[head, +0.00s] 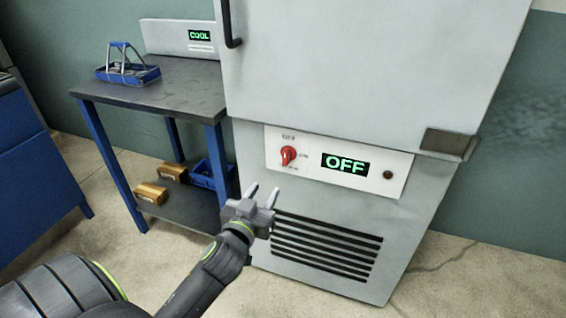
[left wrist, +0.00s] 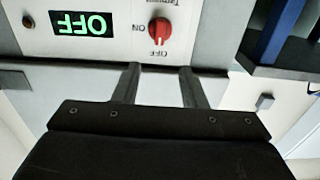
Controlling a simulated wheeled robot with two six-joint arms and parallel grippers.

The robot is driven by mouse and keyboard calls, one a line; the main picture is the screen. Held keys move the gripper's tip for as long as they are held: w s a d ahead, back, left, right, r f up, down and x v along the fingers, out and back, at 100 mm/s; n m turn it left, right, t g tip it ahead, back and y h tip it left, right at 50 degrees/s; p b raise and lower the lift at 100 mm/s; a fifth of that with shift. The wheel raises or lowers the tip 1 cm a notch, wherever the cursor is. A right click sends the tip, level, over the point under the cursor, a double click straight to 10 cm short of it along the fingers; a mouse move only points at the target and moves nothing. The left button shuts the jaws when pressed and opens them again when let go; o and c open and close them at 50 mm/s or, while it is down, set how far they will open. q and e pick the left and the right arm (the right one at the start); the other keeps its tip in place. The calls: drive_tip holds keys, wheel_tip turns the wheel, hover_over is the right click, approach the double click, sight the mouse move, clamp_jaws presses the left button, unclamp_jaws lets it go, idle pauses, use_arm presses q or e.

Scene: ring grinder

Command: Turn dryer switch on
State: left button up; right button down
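The dryer (head: 350,80) is a tall light-grey cabinet. Its white control panel (head: 312,170) carries a red rotary switch (head: 289,155) at the left and a display (head: 345,164) that reads OFF in green. In the left wrist view the red switch (left wrist: 159,31) and the OFF display (left wrist: 82,23) appear upside down, with ON and OFF marks beside the switch. My left gripper (head: 263,192) is open and empty, below and slightly left of the switch, apart from it. Its two fingers (left wrist: 158,75) point toward the panel. My right gripper is not in view.
A dark table (head: 150,90) with blue legs stands left of the dryer, holding a blue basket (head: 128,73). Its lower shelf has small boxes (head: 172,172) and a blue bin (head: 208,174). A vent grille (head: 325,248) lies below the panel. A blue cabinet (head: 30,180) is at far left.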

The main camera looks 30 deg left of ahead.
sight(285, 158)
use_arm(q)
drive_tip(key=x, duration=1.4)
drive_tip(key=shift+s, duration=0.1)
drive_tip(key=shift+c, duration=0.5)
clamp_jaws()
